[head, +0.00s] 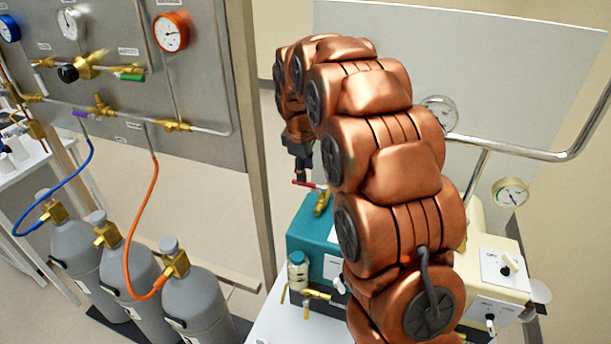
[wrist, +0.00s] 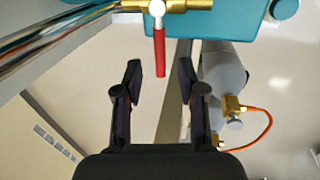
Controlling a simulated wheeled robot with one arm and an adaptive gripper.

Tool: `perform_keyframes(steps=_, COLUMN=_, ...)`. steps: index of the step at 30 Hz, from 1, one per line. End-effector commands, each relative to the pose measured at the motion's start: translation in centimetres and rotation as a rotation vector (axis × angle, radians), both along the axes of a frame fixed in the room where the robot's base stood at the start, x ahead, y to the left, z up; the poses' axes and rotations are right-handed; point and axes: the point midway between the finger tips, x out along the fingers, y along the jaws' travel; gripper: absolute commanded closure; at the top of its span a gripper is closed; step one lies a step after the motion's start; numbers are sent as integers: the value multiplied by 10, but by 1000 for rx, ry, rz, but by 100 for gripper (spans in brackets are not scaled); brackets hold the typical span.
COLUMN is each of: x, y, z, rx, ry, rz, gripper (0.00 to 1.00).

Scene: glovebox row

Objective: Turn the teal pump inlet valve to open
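The teal pump (head: 308,238) stands on a white surface, partly hidden behind my arm. Its inlet valve has a brass body (head: 322,203) and a red lever (head: 303,184). In the wrist view the brass body (wrist: 188,5) runs across the top edge, and the red lever (wrist: 160,52) points down, crosswise to it. My gripper (wrist: 160,72) is open and empty. The lever's free end appears between the two dark fingertips, with a gap on each side. In the head view my gripper (head: 300,150) is just above the lever, its fingers hard to make out.
A cream pump (head: 485,262) with a gauge (head: 510,192) stands right of my arm. A metal rail (head: 520,152) crosses at the right. Several grey gas cylinders (head: 198,300) and a gauge panel (head: 195,100) are at the left.

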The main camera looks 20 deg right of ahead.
Motion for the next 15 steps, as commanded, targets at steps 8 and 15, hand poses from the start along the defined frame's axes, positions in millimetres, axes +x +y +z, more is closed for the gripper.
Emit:
perform_keyframes(steps=8, x=5, y=-5, z=-33, rx=-1, ry=1, rz=1, gripper=60)
perform_keyframes(steps=15, x=6, y=-6, z=-43, rx=-1, ry=-1, rz=0, gripper=60)
